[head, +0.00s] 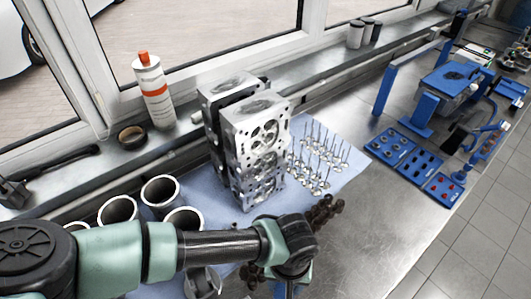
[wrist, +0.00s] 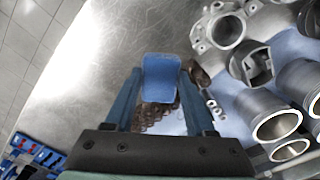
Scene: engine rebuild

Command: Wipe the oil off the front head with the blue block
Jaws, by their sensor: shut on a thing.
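Two silver cylinder heads stand upright on the blue cloth (head: 212,195) in the head view. The front head (head: 238,150) has a dark, oily-looking patch (head: 258,105) on its top face. The rear head (head: 203,105) stands close behind it and also shows a dark top. My gripper (wrist: 160,92) is shut on the blue block (wrist: 161,68) in the wrist view, with the block between its two fingers. In the head view my gripper is low in the picture, nearer than the heads and apart from them; the block is hidden there.
Several cylinder liners (head: 118,209) stand left of the heads. Several valves (head: 318,165) stand to their right. A dark crankshaft-like part (head: 325,208) lies in front. A white bottle (head: 152,88) stands on the sill. Bare steel bench (head: 375,215) is free at the right, before blue trays (head: 412,165).

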